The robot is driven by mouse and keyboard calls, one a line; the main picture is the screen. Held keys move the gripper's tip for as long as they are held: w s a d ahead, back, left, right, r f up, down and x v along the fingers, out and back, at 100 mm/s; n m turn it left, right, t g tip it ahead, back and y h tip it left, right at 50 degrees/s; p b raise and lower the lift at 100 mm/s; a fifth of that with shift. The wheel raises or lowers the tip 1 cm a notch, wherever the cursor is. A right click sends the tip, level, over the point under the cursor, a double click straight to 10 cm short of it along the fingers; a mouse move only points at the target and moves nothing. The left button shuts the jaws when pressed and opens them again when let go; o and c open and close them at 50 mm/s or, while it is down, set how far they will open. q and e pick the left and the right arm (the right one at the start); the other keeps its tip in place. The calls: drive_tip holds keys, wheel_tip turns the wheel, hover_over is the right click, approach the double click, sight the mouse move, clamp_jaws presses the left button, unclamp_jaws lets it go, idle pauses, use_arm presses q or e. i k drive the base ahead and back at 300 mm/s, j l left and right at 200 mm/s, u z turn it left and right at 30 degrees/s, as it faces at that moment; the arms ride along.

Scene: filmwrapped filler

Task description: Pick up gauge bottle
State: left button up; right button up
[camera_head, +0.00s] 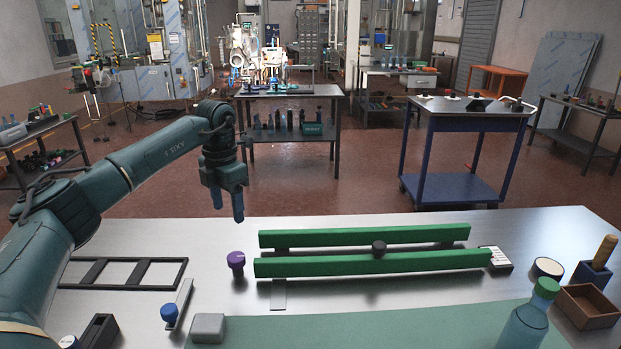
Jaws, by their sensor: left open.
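A translucent teal bottle with a green cap (524,328) stands upright at the front right of the metal table; it is the only bottle on this table, and its base is cut off by the picture's lower edge. I take it as the gauge bottle, though no gauge shows on it. My left gripper (228,207) points down above the far left part of the table. It is open and empty, far to the left of the bottle. My right gripper is not in view.
Two long green rails (370,263) run across the middle of the table (150,235). A purple-topped piece (236,261) stands left of them. A brown open box (588,305) and a dark holder with a wooden handle (591,272) are right of the bottle. A green mat (400,326) lies in front.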

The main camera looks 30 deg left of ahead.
sight(527, 327)
drive_tip(key=k, duration=1)
